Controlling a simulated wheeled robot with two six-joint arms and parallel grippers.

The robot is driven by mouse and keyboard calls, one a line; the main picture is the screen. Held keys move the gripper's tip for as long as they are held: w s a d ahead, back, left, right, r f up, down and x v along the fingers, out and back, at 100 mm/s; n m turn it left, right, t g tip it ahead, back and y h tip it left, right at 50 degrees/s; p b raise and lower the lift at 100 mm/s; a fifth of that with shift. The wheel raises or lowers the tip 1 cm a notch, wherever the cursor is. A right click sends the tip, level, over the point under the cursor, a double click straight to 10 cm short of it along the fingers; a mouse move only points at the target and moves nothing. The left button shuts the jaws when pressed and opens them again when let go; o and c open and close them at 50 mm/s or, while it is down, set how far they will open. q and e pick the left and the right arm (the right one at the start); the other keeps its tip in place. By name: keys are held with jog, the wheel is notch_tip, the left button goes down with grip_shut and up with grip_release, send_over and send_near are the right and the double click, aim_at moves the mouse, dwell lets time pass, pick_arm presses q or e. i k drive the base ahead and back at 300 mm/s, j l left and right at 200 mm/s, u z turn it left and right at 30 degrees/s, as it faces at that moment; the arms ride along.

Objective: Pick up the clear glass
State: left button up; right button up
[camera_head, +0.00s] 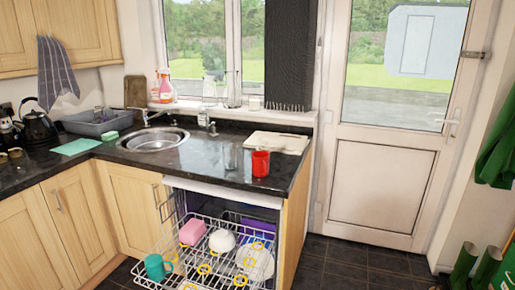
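A clear glass (232,157) stands upright on the dark granite counter, between the round sink and a red mug. It is see-through and its outline is faint against the counter. Another clear, glass-like shape (209,88) shows on the windowsill, too faint to identify surely. Neither of my grippers is in the head view.
The red mug (261,163) stands close right of the glass, with a pale board (277,142) behind. The sink (153,139) lies left. Below, an open dishwasher's pulled-out rack (200,262) holds dishes. The floor before the door (386,178) is clear.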

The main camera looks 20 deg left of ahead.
aim_at(230, 149)
jog(key=i+l+u, duration=0.3)
jog(key=i+l, duration=0.35)
jog(key=i+l+u, duration=0.25)
jog(key=i+l, duration=0.5)
jog(key=l, duration=0.1)
